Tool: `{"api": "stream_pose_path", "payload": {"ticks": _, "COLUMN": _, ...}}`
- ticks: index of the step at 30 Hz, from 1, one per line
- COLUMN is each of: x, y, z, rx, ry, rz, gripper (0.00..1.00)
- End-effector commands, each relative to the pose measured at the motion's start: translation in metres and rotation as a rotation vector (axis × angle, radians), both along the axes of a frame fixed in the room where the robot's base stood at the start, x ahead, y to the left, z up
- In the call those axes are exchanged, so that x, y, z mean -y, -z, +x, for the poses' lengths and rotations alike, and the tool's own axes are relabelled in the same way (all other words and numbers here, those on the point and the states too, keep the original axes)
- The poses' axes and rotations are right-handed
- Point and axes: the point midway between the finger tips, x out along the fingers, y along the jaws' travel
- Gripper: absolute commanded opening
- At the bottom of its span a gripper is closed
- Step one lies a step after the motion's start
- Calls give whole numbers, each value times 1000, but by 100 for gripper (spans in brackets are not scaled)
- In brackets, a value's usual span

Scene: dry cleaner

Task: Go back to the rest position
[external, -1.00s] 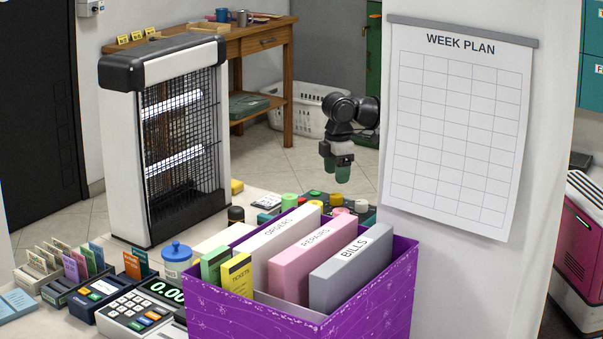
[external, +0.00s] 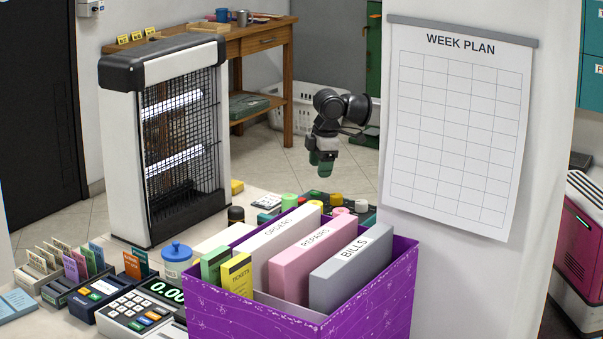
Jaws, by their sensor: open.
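My gripper (external: 322,168) hangs from my dark arm in the middle of the external view, with its green fingertips pointing down. It is open, and nothing shows between its fingers. It is in the air beyond the purple box, above the far part of the counter in the picture. Most of my arm is hidden behind the white pillar with the week plan.
A purple box (external: 255,318) with folders stands in front. A tall insect-killer lamp (external: 185,140) stands on the counter at left. Several small colored items lie below my gripper. The white pillar (external: 470,275) blocks the right. A wooden desk (external: 288,85) stands behind.

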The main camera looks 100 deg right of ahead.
Motion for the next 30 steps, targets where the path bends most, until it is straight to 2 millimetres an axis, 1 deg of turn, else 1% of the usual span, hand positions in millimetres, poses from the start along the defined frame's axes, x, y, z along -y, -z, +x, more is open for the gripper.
{"api": "stream_pose_path", "payload": {"ticks": 1, "x": 30, "y": 19, "z": 7, "rx": 30, "ry": 23, "rz": -28, "gripper": 62}}
{"api": "stream_pose_path", "payload": {"ticks": 2, "x": 46, "y": 29, "z": 12, "rx": 50, "ry": 31, "rz": -46, "gripper": 62}}
{"api": "stream_pose_path", "payload": {"ticks": 3, "x": 66, "y": 40, "z": 17, "rx": 76, "ry": 42, "rz": -68, "gripper": 62}}
{"api": "stream_pose_path", "payload": {"ticks": 5, "x": 95, "y": 57, "z": 23, "rx": 111, "ry": 54, "rz": -103, "gripper": 62}}
{"api": "stream_pose_path", "payload": {"ticks": 6, "x": 113, "y": 68, "z": 25, "rx": 131, "ry": 59, "rz": -124, "gripper": 62}}
{"api": "stream_pose_path", "payload": {"ticks": 8, "x": 131, "y": 85, "z": 24, "rx": 150, "ry": 63, "rz": -146, "gripper": 62}}
{"api": "stream_pose_path", "payload": {"ticks": 9, "x": 139, "y": 98, "z": 21, "rx": 156, "ry": 65, "rz": -152, "gripper": 62}}
{"api": "stream_pose_path", "payload": {"ticks": 10, "x": 143, "y": 107, "z": 18, "rx": 158, "ry": 65, "rz": -154, "gripper": 62}}
{"api": "stream_pose_path", "payload": {"ticks": 13, "x": 146, "y": 140, "z": 2, "rx": 147, "ry": 65, "rz": -142, "gripper": 62}}
{"api": "stream_pose_path", "payload": {"ticks": 17, "x": 135, "y": 185, "z": -29, "rx": 111, "ry": 68, "rz": -100, "gripper": 62}}
{"api": "stream_pose_path", "payload": {"ticks": 21, "x": 122, "y": 233, "z": -68, "rx": 62, "ry": 78, "rz": -48, "gripper": 62}}
{"api": "stream_pose_path", "payload": {"ticks": 23, "x": 116, "y": 252, "z": -85, "rx": 41, "ry": 82, "rz": -25, "gripper": 62}}
{"api": "stream_pose_path", "payload": {"ticks": 24, "x": 113, "y": 264, "z": -97, "rx": 29, "ry": 86, "rz": -11, "gripper": 62}}
{"api": "stream_pose_path", "payload": {"ticks": 26, "x": 108, "y": 281, "z": -115, "rx": 7, "ry": 94, "rz": 10, "gripper": 62}}
{"api": "stream_pose_path", "payload": {"ticks": 27, "x": 104, "y": 292, "z": -128, "rx": -7, "ry": 99, "rz": 23, "gripper": 62}}
{"api": "stream_pose_path", "payload": {"ticks": 30, "x": 97, "y": 316, "z": -156, "rx": -37, "ry": 112, "rz": 54, "gripper": 62}}
